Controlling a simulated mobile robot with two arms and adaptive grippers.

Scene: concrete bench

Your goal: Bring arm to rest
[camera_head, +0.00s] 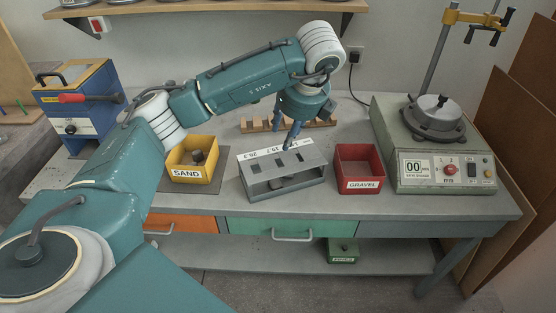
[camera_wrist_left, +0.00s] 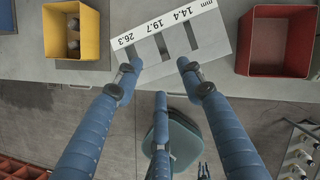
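My left arm comes in from the left and reaches over the bench (camera_head: 225,200). Its gripper (camera_head: 291,140) points down above the back of a grey slotted box (camera_head: 285,187). In the wrist view the three blue fingers of this gripper (camera_wrist_left: 158,75) are spread apart with nothing between them. The slotted box (camera_wrist_left: 195,60), with its white label strip, shows beyond the fingertips. Whether a finger touches it is unclear. Small dark finger-like parts at the wrist view's bottom edge may be my right gripper (camera_wrist_left: 203,172), too small to read.
A yellow SAND bin (camera_head: 193,174) holding dark cylinders stands left of the box. A red GRAVEL bin (camera_head: 360,184) stands right, looking empty. A wooden rack (camera_head: 320,123) is behind. A sieve machine (camera_head: 440,155) fills the right end, a blue-and-yellow machine (camera_head: 80,100) the left.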

